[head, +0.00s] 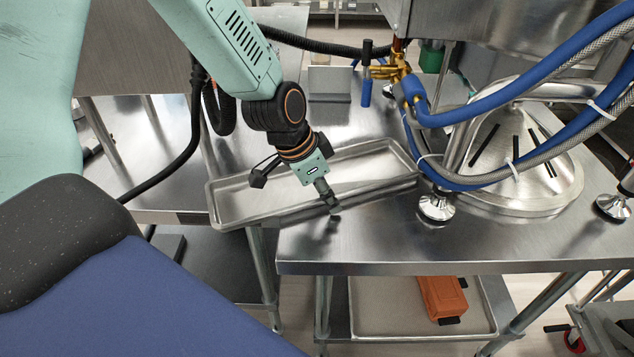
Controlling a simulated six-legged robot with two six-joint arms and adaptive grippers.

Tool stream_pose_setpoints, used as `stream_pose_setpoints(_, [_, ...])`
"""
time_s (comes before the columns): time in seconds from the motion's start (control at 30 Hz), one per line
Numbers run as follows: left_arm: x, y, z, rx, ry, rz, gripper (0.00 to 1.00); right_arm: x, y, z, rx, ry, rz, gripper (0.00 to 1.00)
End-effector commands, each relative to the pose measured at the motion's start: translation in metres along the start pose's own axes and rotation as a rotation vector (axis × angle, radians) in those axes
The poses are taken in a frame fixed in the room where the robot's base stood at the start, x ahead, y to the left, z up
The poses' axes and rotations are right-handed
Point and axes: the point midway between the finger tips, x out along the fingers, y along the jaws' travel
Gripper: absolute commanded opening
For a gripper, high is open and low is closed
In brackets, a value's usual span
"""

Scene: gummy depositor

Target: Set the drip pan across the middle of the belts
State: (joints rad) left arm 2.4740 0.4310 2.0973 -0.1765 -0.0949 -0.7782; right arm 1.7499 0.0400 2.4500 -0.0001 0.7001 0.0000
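The drip pan (240,205) is a long, shallow steel tray in the middle of the head view. It lies at a slant, its left end over the gap between two steel tables and its right end near the blue hoses. My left gripper (331,201) comes down from above at the pan's near long rim and appears shut on it. I cannot make out the belts. My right gripper is not in view.
Blue and braided hoses (470,185) loop close to the pan's right end. A machine foot (437,207) and a round steel lid (545,180) stand on the right table (450,248). A small steel block (330,83) stands behind. An orange case (441,298) lies on the lower shelf.

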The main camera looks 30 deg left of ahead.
Motion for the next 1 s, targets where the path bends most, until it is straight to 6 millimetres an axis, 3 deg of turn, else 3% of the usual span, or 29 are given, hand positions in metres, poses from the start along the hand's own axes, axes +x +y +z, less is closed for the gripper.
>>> stream_pose_setpoints(0.43, [0.0000,0.0000,0.0001,0.000,0.000,0.000,0.00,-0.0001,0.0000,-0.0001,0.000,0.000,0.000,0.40])
stream_pose_setpoints(1.0, [0.0001,0.0000,0.0001,0.000,0.000,0.000,0.00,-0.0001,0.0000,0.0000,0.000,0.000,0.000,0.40])
